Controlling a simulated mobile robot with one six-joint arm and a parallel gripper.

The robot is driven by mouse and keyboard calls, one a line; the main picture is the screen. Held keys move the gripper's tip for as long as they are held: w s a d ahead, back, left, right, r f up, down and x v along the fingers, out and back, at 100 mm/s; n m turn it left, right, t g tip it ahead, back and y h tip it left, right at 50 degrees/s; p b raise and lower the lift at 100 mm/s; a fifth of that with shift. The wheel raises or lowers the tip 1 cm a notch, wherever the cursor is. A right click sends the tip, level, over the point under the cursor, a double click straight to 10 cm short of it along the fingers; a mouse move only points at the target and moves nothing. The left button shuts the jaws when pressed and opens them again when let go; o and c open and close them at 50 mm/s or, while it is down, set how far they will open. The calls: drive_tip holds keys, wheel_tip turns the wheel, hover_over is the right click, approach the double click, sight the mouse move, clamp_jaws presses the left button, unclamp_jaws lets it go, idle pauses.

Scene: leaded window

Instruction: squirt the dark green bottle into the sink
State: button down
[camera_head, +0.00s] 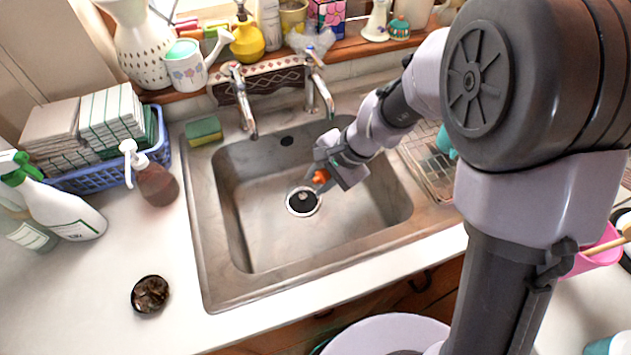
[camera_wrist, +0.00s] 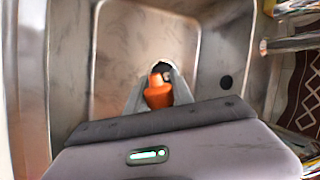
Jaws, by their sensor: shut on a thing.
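My gripper (camera_head: 322,180) is low inside the sink basin, above and just right of the drain. It is shut on an orange, nozzle-shaped piece (camera_wrist: 158,94), which sits between the two grey fingers in the wrist view. The orange piece (camera_head: 320,176) shows only as a small patch at the gripper in the head view. No dark green body can be made out on it; my gripper may hide the rest. The steel sink (camera_head: 262,258) is otherwise empty, with its drain (camera_head: 303,201) in the floor.
Two taps (camera_head: 241,100) stand behind the basin, with a sponge (camera_head: 203,131) to their left. A brown pump bottle (camera_head: 157,184), a white spray bottle (camera_head: 62,208) and a blue basket (camera_head: 98,178) stand left. A dark round dish (camera_head: 150,294) lies front left. A dish rack (camera_head: 428,165) is right.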

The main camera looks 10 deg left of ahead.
drive_tip(key=t+h+p, duration=0.1)
drive_tip(key=p, duration=0.1)
drive_tip(key=f+n+t+h+p, duration=0.1)
drive_tip(key=t+p, duration=0.1)
drive_tip(key=w+t+h+p, duration=0.1)
drive_tip(key=t+p, duration=0.1)
drive_tip(key=shift+d+f+h, duration=0.2)
drive_tip(key=shift+d+h, duration=0.1)
drive_tip(key=shift+d, duration=0.05)
drive_tip(key=shift+w+f, duration=0.1)
drive_tip(key=shift+f, duration=0.1)
idle(1.8)
